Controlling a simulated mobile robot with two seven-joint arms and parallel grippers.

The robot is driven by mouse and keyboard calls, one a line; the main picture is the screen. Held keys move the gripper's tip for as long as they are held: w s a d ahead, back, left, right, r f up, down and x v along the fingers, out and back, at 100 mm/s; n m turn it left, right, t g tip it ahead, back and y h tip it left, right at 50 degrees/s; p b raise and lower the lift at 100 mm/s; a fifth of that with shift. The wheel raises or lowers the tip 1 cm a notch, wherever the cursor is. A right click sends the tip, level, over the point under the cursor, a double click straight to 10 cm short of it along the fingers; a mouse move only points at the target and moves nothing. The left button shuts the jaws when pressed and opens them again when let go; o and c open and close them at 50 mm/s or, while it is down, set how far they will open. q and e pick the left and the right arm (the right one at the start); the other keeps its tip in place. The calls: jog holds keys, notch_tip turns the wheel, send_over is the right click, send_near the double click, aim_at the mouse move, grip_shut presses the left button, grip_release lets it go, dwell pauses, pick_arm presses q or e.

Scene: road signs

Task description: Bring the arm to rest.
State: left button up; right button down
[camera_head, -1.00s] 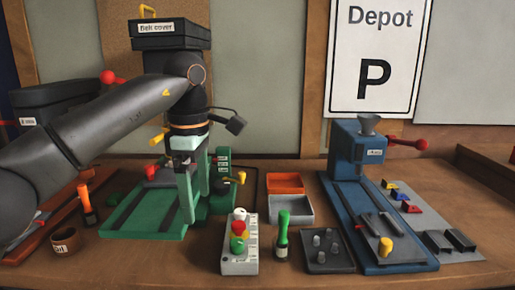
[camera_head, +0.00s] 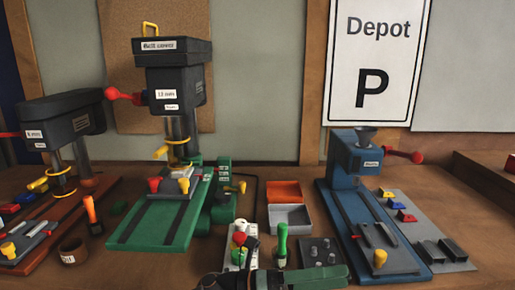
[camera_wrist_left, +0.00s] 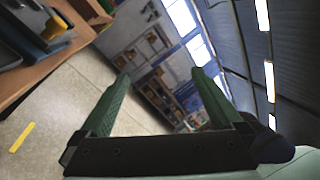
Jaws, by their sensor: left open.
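My left gripper (camera_head: 322,278) is low at the bottom edge of the head view, in front of the bench's near side, with a green finger pointing right. In the left wrist view its two green fingers (camera_wrist_left: 163,76) stand wide apart with nothing between them. That view looks out sideways over the floor, shelves and ceiling lights, with the bench edge (camera_wrist_left: 60,55) at upper left. My right gripper is in neither view.
A green-based drill press (camera_head: 155,215), a black drill press (camera_head: 65,115) and a blue press (camera_head: 365,165) stand on the bench. A button box (camera_head: 238,258), green-handled tool (camera_head: 282,240), orange bin (camera_head: 285,190) and grey bin (camera_head: 290,215) lie near the middle.

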pick_arm(q)
jog(key=w+a+f+n+t+y+p, duration=0.15)
jog(key=a+f+n+t+y, duration=0.5)
jog(key=n, duration=0.85)
jog(key=w+a+f+n+t+y+p, duration=0.15)
jog(key=a+f+n+t+y, duration=0.25)
jog(key=a+f+n+t, duration=0.65)
jog(key=s+a+f+n+g+y+p, duration=0.1)
jog(key=s+a+f+n+y, duration=0.3)
jog(key=s, duration=0.5)
jog(key=s+a+f+n+g+y, duration=0.4)
jog(key=s+a+f+n, duration=0.4)
jog(key=f+n, duration=0.3)
jog(key=shift+s+f+g+p, duration=0.25)
jog(key=shift+s+g+p, duration=0.1)
jog(key=shift+s, duration=0.4)
jog(key=shift+n, duration=0.25)
